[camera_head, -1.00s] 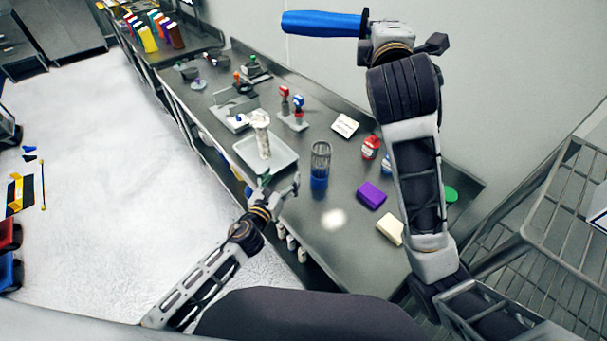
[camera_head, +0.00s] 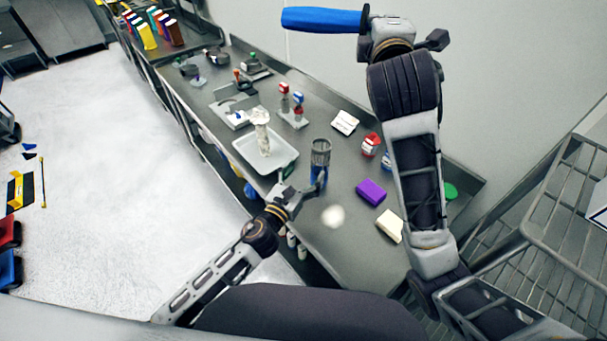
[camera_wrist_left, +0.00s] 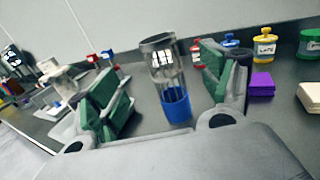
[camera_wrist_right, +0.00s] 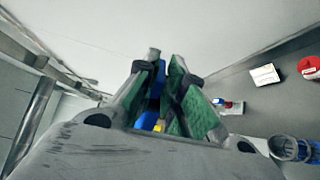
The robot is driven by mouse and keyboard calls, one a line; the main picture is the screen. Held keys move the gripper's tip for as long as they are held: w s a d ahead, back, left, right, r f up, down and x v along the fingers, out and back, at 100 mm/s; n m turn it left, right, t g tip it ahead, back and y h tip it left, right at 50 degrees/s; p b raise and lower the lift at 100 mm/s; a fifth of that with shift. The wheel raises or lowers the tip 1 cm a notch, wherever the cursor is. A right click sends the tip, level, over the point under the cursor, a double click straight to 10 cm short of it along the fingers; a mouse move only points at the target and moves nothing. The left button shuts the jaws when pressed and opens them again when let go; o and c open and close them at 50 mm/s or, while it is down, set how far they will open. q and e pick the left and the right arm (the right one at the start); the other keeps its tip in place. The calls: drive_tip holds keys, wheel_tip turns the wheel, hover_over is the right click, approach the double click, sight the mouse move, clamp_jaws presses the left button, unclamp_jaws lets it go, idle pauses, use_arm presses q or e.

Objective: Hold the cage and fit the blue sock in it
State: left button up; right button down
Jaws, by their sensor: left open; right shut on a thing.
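The cage (camera_head: 320,152) is a grey see-through cylinder with a blue lower part, upright on the grey table. In the left wrist view the cage (camera_wrist_left: 163,62) stands between the spread green-padded fingers of my open left gripper (camera_wrist_left: 165,95), with gaps at the sides. In the head view my left gripper (camera_head: 304,188) is low at the cage's near side. My right gripper (camera_head: 366,24) is raised high and shut on the long blue sock (camera_head: 320,20), which points left. In the right wrist view the sock (camera_wrist_right: 156,85) is partly hidden between the fingers.
A white tray (camera_head: 284,166) with a pale upright item stands left of the cage. Stamps (camera_head: 298,103) stand farther back. A wire rack (camera_head: 540,225) is at the right.

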sight(317, 155)
use_arm(q)
drive_tip(key=shift+x, duration=5.9)
drive_tip(key=c, duration=1.2)
